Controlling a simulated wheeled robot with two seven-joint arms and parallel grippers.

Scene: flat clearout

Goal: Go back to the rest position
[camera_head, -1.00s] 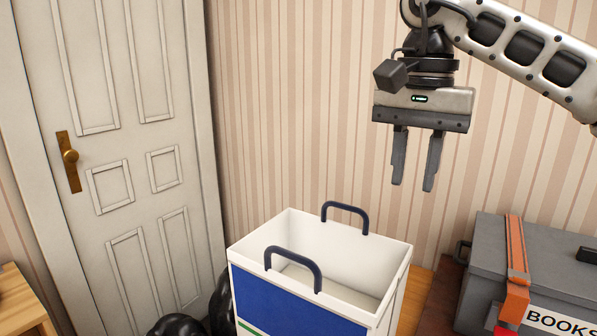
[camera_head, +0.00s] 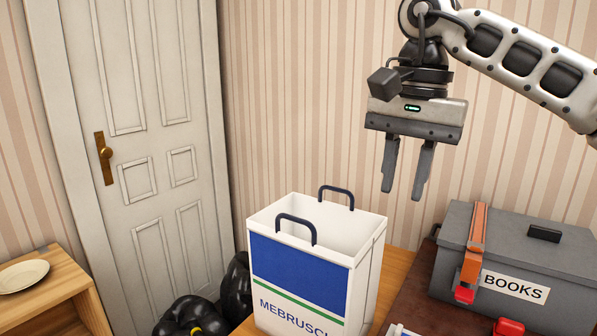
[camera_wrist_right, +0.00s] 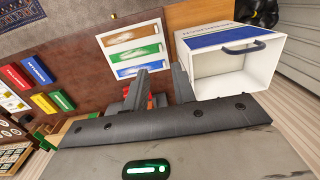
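My right gripper (camera_head: 405,195) hangs in the air at the upper right of the head view, fingers pointing down. Its two fingers are apart with nothing between them. It is above and a little right of the white and blue bag (camera_head: 300,270), not touching it. The right wrist view also shows the fingers (camera_wrist_right: 158,90) apart, with the open bag (camera_wrist_right: 225,70) beyond them to the right. The bag stands upright with two dark handles, and the part of its inside that shows looks empty. My left gripper is not in view.
A grey box labelled BOOKS (camera_head: 520,255) with an orange strap stands at right on a brown surface. Black bags (camera_head: 195,315) lie by the white door (camera_head: 150,120). A wooden shelf with a plate (camera_head: 22,276) is at left. Coloured items (camera_wrist_right: 37,70) lie on the brown surface.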

